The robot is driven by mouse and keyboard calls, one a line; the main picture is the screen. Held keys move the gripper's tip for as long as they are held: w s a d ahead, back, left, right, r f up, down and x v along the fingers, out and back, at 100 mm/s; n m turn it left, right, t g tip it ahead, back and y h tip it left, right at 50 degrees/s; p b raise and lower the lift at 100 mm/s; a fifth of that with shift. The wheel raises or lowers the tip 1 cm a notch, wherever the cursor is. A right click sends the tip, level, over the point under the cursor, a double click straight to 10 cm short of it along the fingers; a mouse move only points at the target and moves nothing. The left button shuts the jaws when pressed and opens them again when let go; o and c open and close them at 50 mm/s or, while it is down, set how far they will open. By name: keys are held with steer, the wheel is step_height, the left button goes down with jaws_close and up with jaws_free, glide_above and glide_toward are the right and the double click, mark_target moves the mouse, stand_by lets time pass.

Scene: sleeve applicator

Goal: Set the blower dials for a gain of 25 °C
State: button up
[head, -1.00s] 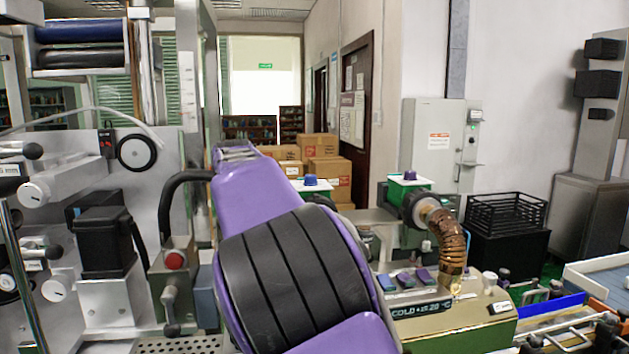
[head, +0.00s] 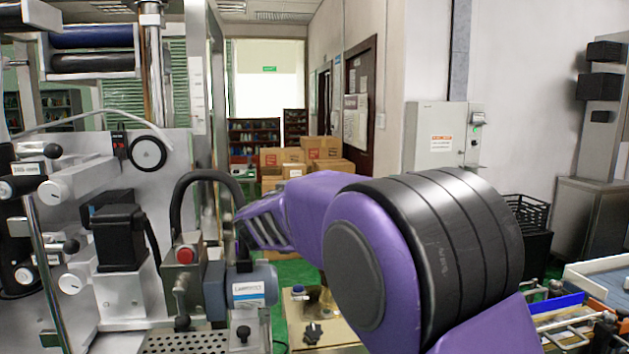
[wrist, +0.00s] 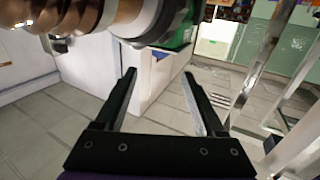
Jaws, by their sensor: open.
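My gripper (wrist: 159,76) is open in the wrist view, with nothing between its two dark fingers. Just beyond and above the fingers is a green-bodied unit (wrist: 184,36) with a grey round collar (wrist: 150,28). A ribbed copper hose (wrist: 55,14) shows at the top left. In the head view my purple arm hides the blower's lettered display and most of its area. A beige surface with a black knob (head: 312,333) shows left of the arm; I cannot tell whether this knob is a blower dial. No dial reading is visible.
A grey motor (head: 250,287) and a box with a red button (head: 184,255) stand close to my arm's left. A machine panel with a black wheel (head: 148,153) is further left. Cardboard boxes (head: 315,150) stand behind, and a blue-edged tray (head: 600,285) is at right.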

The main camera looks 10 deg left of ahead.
steer(key=w, duration=0.3)
steer(key=w+d, duration=0.1)
steer(key=w, duration=0.3)
steer(key=w+p, duration=0.1)
steer(key=w, duration=0.2)
steer(key=shift+w+d, duration=0.25)
steer(key=shift+d, duration=0.1)
jaws_close()
